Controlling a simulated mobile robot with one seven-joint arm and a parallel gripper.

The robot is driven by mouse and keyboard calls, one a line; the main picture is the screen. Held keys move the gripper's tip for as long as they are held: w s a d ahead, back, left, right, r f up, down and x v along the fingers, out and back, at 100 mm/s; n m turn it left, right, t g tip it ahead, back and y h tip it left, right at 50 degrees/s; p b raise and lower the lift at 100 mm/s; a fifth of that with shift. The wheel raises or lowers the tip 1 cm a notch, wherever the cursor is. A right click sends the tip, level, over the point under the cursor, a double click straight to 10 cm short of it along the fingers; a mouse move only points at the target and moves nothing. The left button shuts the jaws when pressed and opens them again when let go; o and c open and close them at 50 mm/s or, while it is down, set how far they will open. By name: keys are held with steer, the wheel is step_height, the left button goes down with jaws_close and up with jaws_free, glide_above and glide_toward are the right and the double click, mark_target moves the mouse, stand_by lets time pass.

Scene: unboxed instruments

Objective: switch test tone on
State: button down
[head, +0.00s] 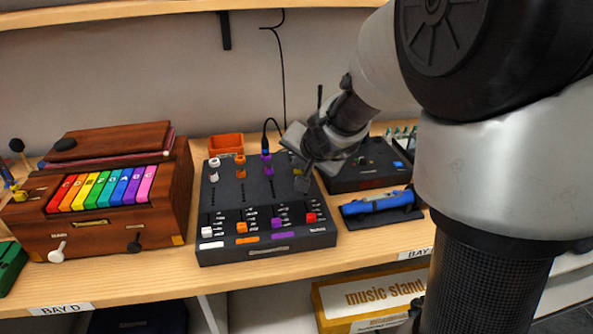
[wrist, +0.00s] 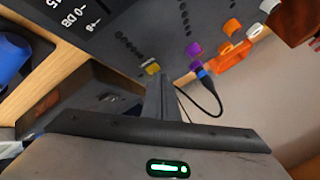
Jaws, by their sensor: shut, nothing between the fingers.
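A black mixer panel (head: 228,190) lies on the wooden shelf, with white, orange, purple and yellow knobs along its back and coloured slider caps near its front. No control is legibly marked as the test tone. My gripper (head: 303,183) is shut and empty over the panel's right side, partly covering the yellow knob (head: 295,157). In the wrist view the shut fingers (wrist: 163,85) point at the panel close to the yellow knob (wrist: 152,68); I cannot tell whether they touch it. A purple knob (wrist: 195,48) and an orange knob (wrist: 232,27) stand farther along.
A black cable (head: 267,132) rises behind the panel. A second black box (head: 350,182) with a blue button stands to the right, behind a blue object (head: 380,203). A wooden instrument with rainbow keys (head: 100,190) stands left. An orange bin (head: 226,144) is behind.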

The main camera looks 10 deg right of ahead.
steer(key=shift+f, duration=0.2)
stand_by(0.3)
steer(key=shift+r, duration=0.1)
steer(key=shift+r+p, duration=0.35)
steer(key=shift+r, duration=0.2)
steer(key=shift+r, duration=0.1)
step_height(320, 180, up, 6)
steer(key=p, duration=0.5)
steer(key=shift+p, duration=0.3)
stand_by(1.9)
